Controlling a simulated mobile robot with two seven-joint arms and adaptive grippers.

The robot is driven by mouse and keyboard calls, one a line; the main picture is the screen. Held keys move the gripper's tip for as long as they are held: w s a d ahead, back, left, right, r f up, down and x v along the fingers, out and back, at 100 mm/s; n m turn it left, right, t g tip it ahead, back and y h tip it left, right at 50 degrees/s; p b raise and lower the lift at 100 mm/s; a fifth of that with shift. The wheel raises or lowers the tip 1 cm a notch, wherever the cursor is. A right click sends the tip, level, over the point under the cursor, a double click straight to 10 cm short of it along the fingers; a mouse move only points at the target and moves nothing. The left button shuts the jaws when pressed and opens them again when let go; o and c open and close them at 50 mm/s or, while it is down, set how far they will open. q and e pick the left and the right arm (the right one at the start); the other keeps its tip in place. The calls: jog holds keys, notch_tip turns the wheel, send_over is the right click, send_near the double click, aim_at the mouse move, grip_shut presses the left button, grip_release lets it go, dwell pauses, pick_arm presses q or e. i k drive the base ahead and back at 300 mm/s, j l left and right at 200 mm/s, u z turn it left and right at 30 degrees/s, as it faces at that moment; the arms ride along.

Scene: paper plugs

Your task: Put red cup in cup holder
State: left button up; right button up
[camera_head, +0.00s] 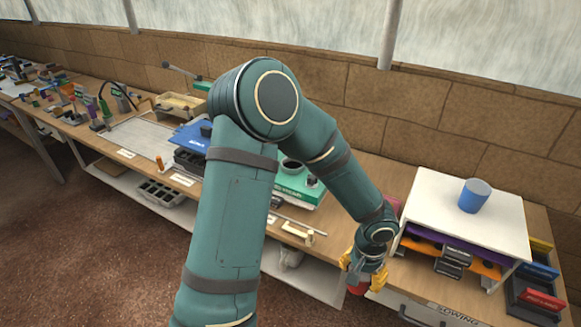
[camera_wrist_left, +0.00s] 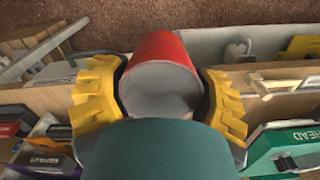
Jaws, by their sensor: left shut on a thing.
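My left gripper (camera_head: 364,268) has yellow fingers and is shut on the red cup (camera_head: 356,289), in front of the bench's front edge. In the left wrist view, the yellow fingers of my left gripper (camera_wrist_left: 160,95) press on both sides of the red cup (camera_wrist_left: 158,44), whose pale open mouth faces the camera. A dark round ring (camera_head: 291,165) stands by the green box (camera_head: 290,190), partly hidden behind my left arm; I cannot tell if it is the cup holder. My right gripper is out of view.
A blue cup (camera_head: 474,196) stands on a white shelf unit (camera_head: 430,195) with trays beneath. Small coloured bins (camera_head: 537,285) stand at the right end. A wooden bench crowded with tools runs left along the wall. Open floor (camera_head: 90,240) lies in front.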

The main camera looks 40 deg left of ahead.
aim_at(292, 167)
jog(key=j+z, duration=0.1)
jog(key=j, duration=0.3)
jog(key=k+j+z, duration=0.1)
jog(key=j, duration=0.3)
jog(key=k+j+z, duration=0.1)
jog(key=j, duration=0.3)
jog(key=k+j+z, duration=0.1)
jog(key=j, duration=0.25)
jog(key=k+j+z, duration=0.15)
jog(key=j, duration=0.55)
jog(key=i, duration=0.35)
